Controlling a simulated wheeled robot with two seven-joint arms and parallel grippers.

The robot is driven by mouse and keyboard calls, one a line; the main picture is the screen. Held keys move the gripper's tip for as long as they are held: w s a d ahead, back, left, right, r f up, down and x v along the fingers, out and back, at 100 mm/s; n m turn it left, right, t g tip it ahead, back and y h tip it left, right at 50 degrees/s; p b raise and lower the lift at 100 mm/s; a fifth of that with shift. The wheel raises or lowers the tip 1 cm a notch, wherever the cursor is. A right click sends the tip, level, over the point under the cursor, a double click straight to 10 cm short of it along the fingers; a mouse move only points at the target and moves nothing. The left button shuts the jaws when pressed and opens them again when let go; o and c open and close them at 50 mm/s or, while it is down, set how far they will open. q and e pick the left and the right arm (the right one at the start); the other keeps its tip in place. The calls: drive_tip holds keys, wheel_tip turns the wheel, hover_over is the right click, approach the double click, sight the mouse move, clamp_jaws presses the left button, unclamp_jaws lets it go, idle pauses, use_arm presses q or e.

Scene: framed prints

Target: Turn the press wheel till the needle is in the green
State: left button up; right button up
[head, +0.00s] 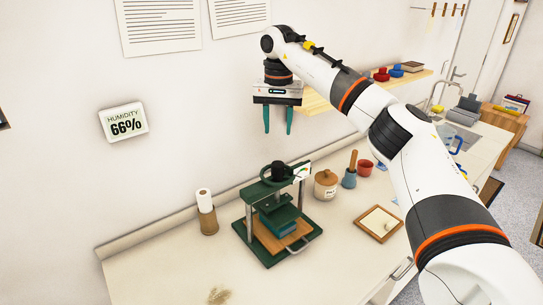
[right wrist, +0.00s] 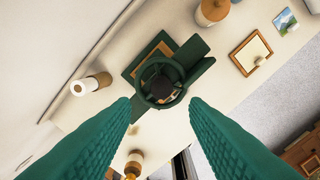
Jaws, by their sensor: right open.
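The green press (head: 278,225) stands on the counter, with a dark wheel (head: 277,172) on top and a wooden board on its base. A small white face (head: 302,171) beside the wheel may be the gauge; its needle and green zone are too small to read. My right gripper (head: 278,131) is open and empty, fingers pointing down, above the press and clear of the wheel. In the right wrist view the round wheel (right wrist: 145,82) with its dark hub lies between and beyond the two green fingers (right wrist: 158,102). My left gripper is not in view.
A paper roll on a stand (head: 206,210) is left of the press. A lidded jar (head: 326,184), a blue pot (head: 349,178), a red cup (head: 365,167) and a wooden frame (head: 378,223) are to its right. A wall shelf (head: 316,102) is behind my right arm. The front-left counter is mostly clear.

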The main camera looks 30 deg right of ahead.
drive_tip(key=p, duration=0.1)
hover_over(278, 163)
drive_tip(key=f, duration=0.4)
drive_tip(key=shift+s+f, duration=0.2)
drive_tip(key=f, duration=0.2)
drive_tip(key=f+p, duration=0.1)
drive_tip(key=f, duration=0.2)
drive_tip(key=shift+w+f+p, duration=0.3)
drive_tip(key=shift+p, duration=0.1)
drive_tip(key=shift+s+f, duration=0.1)
drive_tip(key=shift+f, duration=0.45)
drive_tip(key=c, duration=0.7)
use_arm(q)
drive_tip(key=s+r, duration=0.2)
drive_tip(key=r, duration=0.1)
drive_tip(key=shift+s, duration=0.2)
